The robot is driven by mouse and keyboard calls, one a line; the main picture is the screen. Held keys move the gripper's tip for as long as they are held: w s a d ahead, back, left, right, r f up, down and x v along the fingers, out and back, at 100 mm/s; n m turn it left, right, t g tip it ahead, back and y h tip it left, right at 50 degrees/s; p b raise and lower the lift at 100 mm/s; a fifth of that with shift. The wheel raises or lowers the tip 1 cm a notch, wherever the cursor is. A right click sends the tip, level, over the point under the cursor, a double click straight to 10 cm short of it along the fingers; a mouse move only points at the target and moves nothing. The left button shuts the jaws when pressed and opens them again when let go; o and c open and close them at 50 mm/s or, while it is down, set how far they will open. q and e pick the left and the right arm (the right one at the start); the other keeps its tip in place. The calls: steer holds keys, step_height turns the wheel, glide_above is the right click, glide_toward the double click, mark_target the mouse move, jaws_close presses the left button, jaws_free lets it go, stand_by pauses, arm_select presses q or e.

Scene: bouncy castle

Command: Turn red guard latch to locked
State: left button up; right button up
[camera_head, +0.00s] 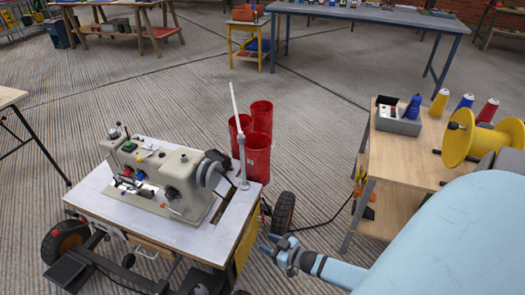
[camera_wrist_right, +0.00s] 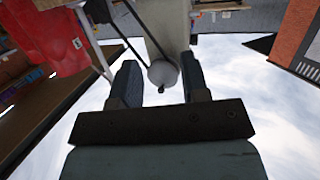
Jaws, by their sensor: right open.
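A beige sewing machine (camera_head: 180,180) stands on a white-topped wheeled table (camera_head: 110,205) at the lower left of the head view. A small red part (camera_head: 127,171) shows on its front, beside a blue one (camera_head: 138,176). It may be the red guard latch, but it is too small to tell its setting. My right gripper (camera_head: 266,244) is beyond the table's right edge, apart from the red part. In the right wrist view its fingers (camera_wrist_right: 158,68) are open, with a rounded grey knob (camera_wrist_right: 163,74) seen between or beyond them. My left gripper is not in view.
Red bins (camera_head: 258,150) stand behind the machine table, near an upright white rod (camera_head: 236,120). A black wheel (camera_head: 283,212) is close to my right gripper. A wooden bench (camera_head: 400,150) with thread cones and a yellow spool (camera_head: 470,138) stands at right. Open floor lies beyond.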

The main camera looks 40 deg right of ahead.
steer(key=w+d+f+t+b, duration=0.1)
steer(key=w+d+f+b, duration=0.2)
steer(key=d+f+b, duration=0.8)
steer(key=t+y+b, duration=0.1)
steer(key=b, duration=0.4)
glide_toward(263, 218)
steer(key=b+x, duration=0.2)
steer(key=x, duration=0.3)
steer(key=b+x, duration=0.2)
steer(key=x, duration=0.3)
steer(key=shift+w+d+f+b, duration=0.15)
steer(key=shift+w+f+b, duration=0.1)
steer(key=shift+b, duration=0.05)
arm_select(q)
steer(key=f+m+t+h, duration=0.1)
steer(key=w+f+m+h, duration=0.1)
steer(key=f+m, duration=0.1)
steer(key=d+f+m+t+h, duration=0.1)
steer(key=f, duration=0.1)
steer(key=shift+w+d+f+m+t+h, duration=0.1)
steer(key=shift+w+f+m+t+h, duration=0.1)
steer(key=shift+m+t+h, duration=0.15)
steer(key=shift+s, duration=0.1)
arm_select(e)
jaws_close()
